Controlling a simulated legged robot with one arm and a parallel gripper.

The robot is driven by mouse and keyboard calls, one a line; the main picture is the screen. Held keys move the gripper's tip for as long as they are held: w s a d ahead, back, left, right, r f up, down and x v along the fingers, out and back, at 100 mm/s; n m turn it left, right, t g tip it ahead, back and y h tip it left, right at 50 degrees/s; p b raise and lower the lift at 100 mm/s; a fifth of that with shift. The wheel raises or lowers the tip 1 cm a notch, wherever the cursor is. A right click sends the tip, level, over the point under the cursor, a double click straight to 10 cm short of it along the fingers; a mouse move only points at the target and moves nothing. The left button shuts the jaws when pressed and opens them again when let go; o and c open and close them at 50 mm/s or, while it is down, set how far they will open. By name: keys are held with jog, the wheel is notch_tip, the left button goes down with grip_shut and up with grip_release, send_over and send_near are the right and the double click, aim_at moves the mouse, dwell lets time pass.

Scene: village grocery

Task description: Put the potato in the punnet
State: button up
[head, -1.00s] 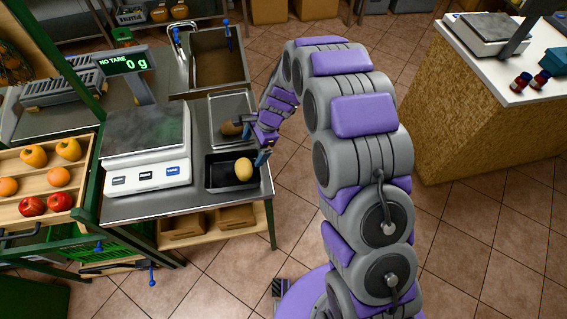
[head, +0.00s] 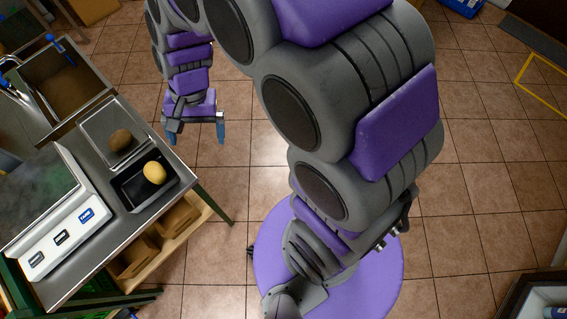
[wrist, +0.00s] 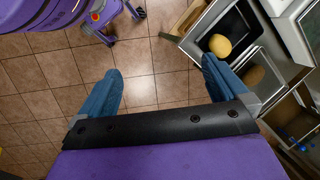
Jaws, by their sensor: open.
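A pale yellow potato (head: 154,172) lies inside the black punnet (head: 133,203) near the counter's right edge. In the wrist view the potato (wrist: 220,45) rests in the black punnet (wrist: 237,22) at upper right. A browner potato (head: 120,139) lies in the shallow metal tray (head: 97,128) beside the punnet; it also shows in the wrist view (wrist: 253,75). My gripper (head: 194,133) is open and empty, to the right of the counter, with floor tiles between its blue fingers in the wrist view (wrist: 160,72). It touches neither potato.
A scale (head: 62,238) stands left of the punnet on the steel counter. A sink (head: 65,90) is behind the metal tray. Cardboard boxes (head: 175,216) sit on the shelf below.

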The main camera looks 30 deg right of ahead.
jog(key=s+d+r+n+h, duration=0.1)
jog(key=s+d, duration=0.4)
jog(key=s, duration=0.5)
jog(key=s+d+r+n+h, duration=0.1)
jog(key=s+d+r+n, duration=0.3)
jog(key=s, duration=0.5)
jog(key=shift+s+d+h, duration=0.3)
jog(key=shift+s+d, duration=0.1)
jog(key=shift+d, duration=0.8)
jog(key=shift+f, duration=0.15)
jog(key=shift+f, duration=0.1)
